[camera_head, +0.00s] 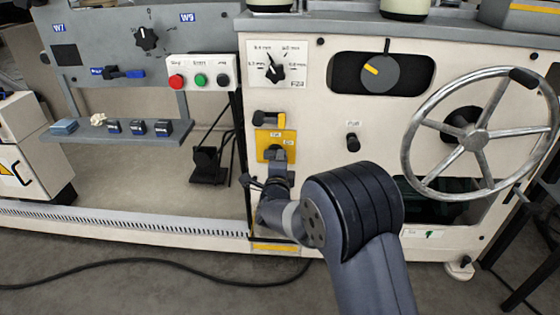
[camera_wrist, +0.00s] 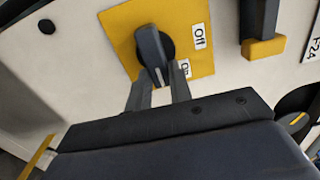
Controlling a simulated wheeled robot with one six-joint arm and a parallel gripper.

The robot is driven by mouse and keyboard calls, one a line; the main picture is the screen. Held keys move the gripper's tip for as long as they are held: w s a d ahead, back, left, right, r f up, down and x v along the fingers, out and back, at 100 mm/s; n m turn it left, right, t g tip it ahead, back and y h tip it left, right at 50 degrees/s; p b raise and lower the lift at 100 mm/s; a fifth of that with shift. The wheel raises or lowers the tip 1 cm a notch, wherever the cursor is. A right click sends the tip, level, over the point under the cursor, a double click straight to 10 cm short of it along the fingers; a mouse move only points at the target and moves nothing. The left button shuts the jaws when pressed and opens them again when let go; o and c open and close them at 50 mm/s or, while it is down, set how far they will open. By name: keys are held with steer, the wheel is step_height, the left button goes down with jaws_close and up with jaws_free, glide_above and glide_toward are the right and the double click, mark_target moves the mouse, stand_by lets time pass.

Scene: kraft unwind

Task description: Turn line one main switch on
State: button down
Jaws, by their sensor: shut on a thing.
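The main switch is a dark rotary knob (camera_wrist: 152,48) on a yellow plate (camera_wrist: 120,32), which also shows on the machine front in the head view (camera_head: 290,151). In the wrist view, an "Off" label (camera_wrist: 199,37) is right of the knob and a partly covered "On" label (camera_wrist: 183,66) is at its lower right. My gripper (camera_wrist: 160,80) is shut on the knob's handle, one finger on each side. The handle's white-marked end points down in the wrist view, just left of "On". In the head view my gripper (camera_head: 277,158) partly hides the knob.
A black lever with a yellow tip (camera_head: 268,118) sits just above the plate. A button box (camera_head: 201,80), a dial (camera_head: 394,74), a small black knob (camera_head: 353,142) and a large handwheel (camera_head: 478,135) are around it. A cable (camera_head: 130,261) lies on the floor.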

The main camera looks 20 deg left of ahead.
steer(key=c, duration=1.3)
jaws_free()
steer(key=shift+s, duration=0.1)
steer(key=p+v, duration=0.2)
steer(key=v, duration=0.8)
steer(key=shift+s+p, duration=0.35)
steer(key=shift+p, duration=0.05)
steer(key=shift+w, duration=0.1)
steer(key=b+x, duration=0.2)
steer(key=x, duration=0.8)
steer(key=shift+w+b, duration=0.35)
steer(key=shift+b, duration=0.05)
